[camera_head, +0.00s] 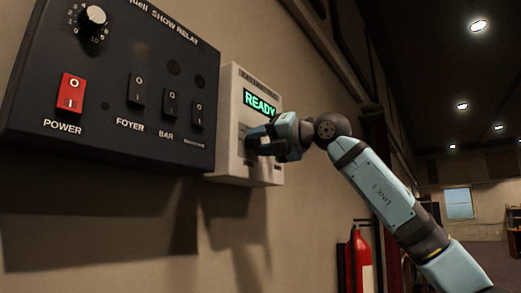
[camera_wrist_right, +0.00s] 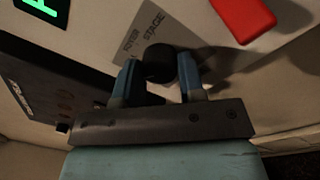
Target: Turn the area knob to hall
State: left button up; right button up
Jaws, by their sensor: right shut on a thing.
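The white wall box (camera_head: 235,165) carries a green READY display (camera_head: 260,102). In the right wrist view a round black knob (camera_wrist_right: 158,60) sits on this box beside a grey label plate (camera_wrist_right: 140,32) on which STAGE can be read; another word there is hard to read. I take it for the area knob. My right gripper (camera_head: 259,138) is at the front of the box, below the display. Its two blue fingers are shut on the knob, one on each side. The knob's pointer and the hall mark cannot be made out. My left gripper is not in view.
The black show relay panel (camera_head: 125,60) is left of the white box, with a numbered knob (camera_head: 93,22), a red power switch (camera_head: 71,93) and several black switches. A red part (camera_wrist_right: 245,15) sits near the knob. A fire extinguisher (camera_head: 359,262) hangs lower right.

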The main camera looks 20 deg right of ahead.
jog(key=shift+f+m+b, duration=0.1)
jog(key=shift+m+b, duration=0.3)
jog(key=shift+m, duration=0.4)
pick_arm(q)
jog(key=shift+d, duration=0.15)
pick_arm(e)
jog(key=shift+m, duration=0.4)
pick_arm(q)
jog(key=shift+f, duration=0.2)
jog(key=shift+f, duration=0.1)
pick_arm(e)
jog(key=o, duration=0.9)
pick_arm(q)
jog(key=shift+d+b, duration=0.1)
jog(key=shift+b, duration=0.45)
pick_arm(e)
jog(key=v, duration=1.3)
jog(key=shift+s+d+f, duration=0.1)
jog(key=shift+s+d, duration=0.1)
jog(key=shift+s, duration=0.15)
